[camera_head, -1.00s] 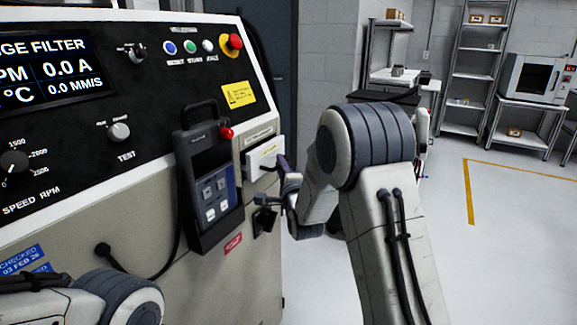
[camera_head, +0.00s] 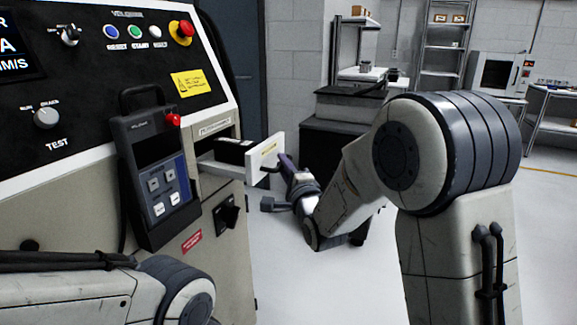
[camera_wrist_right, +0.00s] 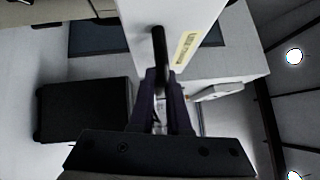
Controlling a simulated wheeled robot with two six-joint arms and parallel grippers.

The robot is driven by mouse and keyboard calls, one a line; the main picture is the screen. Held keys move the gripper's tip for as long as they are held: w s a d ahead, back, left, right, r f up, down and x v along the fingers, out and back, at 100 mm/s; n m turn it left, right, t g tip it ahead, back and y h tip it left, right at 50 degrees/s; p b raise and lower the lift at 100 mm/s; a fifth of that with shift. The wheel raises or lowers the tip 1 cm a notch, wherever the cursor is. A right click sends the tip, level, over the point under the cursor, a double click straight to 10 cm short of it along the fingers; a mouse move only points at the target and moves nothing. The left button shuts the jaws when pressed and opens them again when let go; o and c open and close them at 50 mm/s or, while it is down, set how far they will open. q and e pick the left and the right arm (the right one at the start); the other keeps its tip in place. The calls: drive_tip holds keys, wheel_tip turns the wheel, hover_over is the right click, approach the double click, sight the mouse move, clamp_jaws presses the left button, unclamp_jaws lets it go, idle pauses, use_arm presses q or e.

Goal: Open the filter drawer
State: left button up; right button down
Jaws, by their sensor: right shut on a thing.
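The filter drawer (camera_head: 264,155) has a white front panel and stands pulled out of its slot in the machine's side. A dark block shows behind its front, in the drawer. My right gripper (camera_head: 283,163) is at the drawer's front. In the right wrist view, the drawer front (camera_wrist_right: 172,32) fills the top, and my right gripper (camera_wrist_right: 160,85) is shut on its dark handle (camera_wrist_right: 158,45). My left arm shows at the lower left of the head view, but its gripper is out of frame.
The machine's panel (camera_head: 90,70) carries buttons and a red emergency stop (camera_head: 182,31). A pendant (camera_head: 155,180) hangs on the machine left of the drawer. A black case (camera_head: 335,150) stands behind my right arm. Open floor lies to the right.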

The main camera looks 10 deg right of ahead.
drive_tip(key=shift+f, duration=0.1)
drive_tip(key=c, duration=0.9)
unclamp_jaws()
drive_tip(key=b+v, duration=0.4)
drive_tip(key=v, duration=0.6)
drive_tip(key=shift+s+b, duration=0.25)
drive_tip(key=shift+b, duration=0.05)
